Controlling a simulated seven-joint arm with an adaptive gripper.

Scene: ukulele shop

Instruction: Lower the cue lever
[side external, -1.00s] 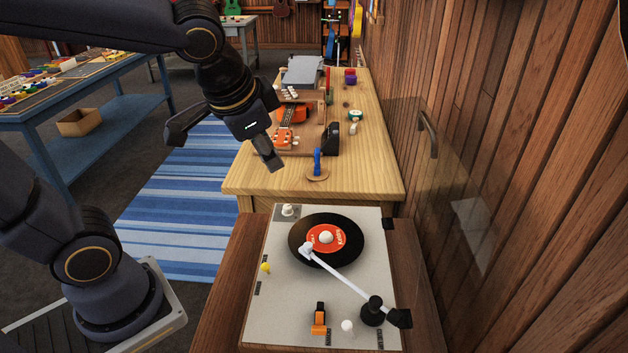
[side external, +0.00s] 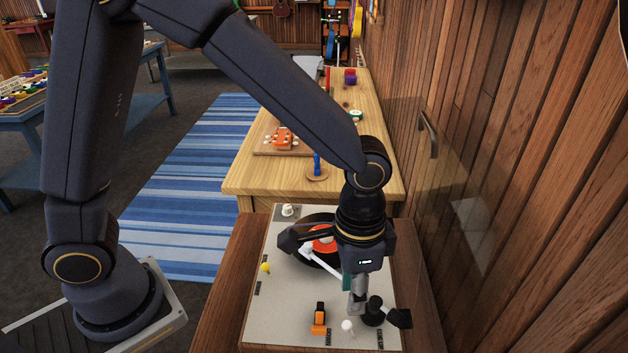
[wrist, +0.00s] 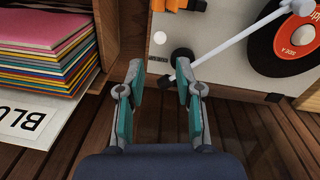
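The turntable (side external: 285,325) is a pale deck holding a black record (side external: 316,259) and a white tonearm (side external: 328,268) with a black pivot. My gripper (side external: 357,300) is over the deck's right side, close to the tonearm pivot (side external: 374,312) and right of the orange piece. In the wrist view my gripper (wrist: 160,82) is open with nothing between its teal-padded fingers.
A white knob (side external: 347,326) stands between the orange piece and the pivot. A yellow knob (side external: 265,267) is on the deck's left. A wooden wall (side external: 500,200) rises at right. A crate of colourful sleeves (wrist: 50,55) shows in the wrist view.

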